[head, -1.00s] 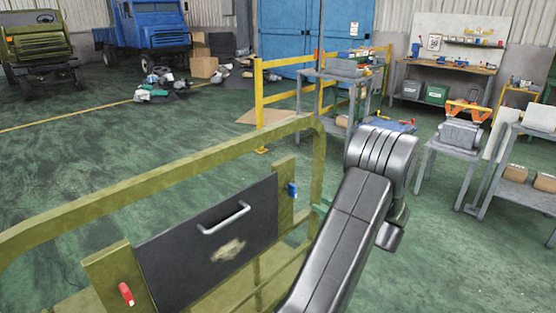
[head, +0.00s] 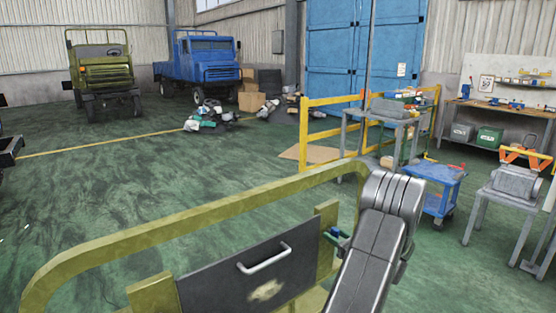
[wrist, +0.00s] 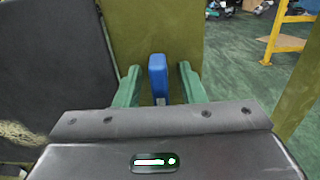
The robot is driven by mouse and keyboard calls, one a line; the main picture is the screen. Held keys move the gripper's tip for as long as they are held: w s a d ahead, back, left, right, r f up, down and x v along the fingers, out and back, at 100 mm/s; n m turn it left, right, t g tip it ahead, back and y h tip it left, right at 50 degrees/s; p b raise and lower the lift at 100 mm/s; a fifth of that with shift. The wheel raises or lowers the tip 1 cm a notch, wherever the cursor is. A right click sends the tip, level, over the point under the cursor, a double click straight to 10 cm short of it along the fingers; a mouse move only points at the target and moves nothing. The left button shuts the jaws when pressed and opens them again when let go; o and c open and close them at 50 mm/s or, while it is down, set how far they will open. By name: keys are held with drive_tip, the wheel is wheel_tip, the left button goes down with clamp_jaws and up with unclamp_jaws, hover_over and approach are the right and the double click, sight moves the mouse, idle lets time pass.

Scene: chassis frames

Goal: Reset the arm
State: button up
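My gripper (wrist: 159,78) is open, with its two green fingers apart. A blue handle (wrist: 158,78) stands upright between the fingers, with a visible gap on each side. The handle is in front of an olive post (wrist: 205,38) at the right side of a dark panel (wrist: 60,75). In the head view, my gripper (head: 338,238) is at the right end of the dark panel (head: 245,278), partly hidden behind my arm. The panel has a pale bar handle (head: 264,258) and a worn yellowish patch.
An olive tube frame (head: 190,215) surrounds the panel, close to my arm. A blue cart (head: 440,190) and grey stands (head: 510,205) are to the right. Yellow rails (head: 330,105) stand behind. Green floor (head: 110,190) is open to the left.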

drive_tip(key=shift+s+d, duration=0.1)
drive_tip(key=shift+s, duration=0.05)
drive_tip(key=b+v, duration=0.2)
drive_tip(key=v, duration=1.1)
drive_tip(key=p+x, duration=0.1)
drive_tip(key=x, duration=1.2)
drive_tip(key=shift+w+f+p, duration=0.1)
drive_tip(key=shift+w+p, duration=0.1)
drive_tip(key=shift+p, duration=0.15)
drive_tip(key=shift+s+n+b, duration=0.1)
drive_tip(key=shift+n+b, duration=0.5)
drive_tip(key=shift+n, duration=0.4)
drive_tip(key=n+b, duration=0.1)
drive_tip(key=n, duration=0.2)
drive_tip(key=shift+n+b, duration=0.3)
drive_tip(key=shift+b, duration=0.1)
drive_tip(key=shift+n+b, duration=0.75)
drive_tip(key=shift+n, duration=1.35)
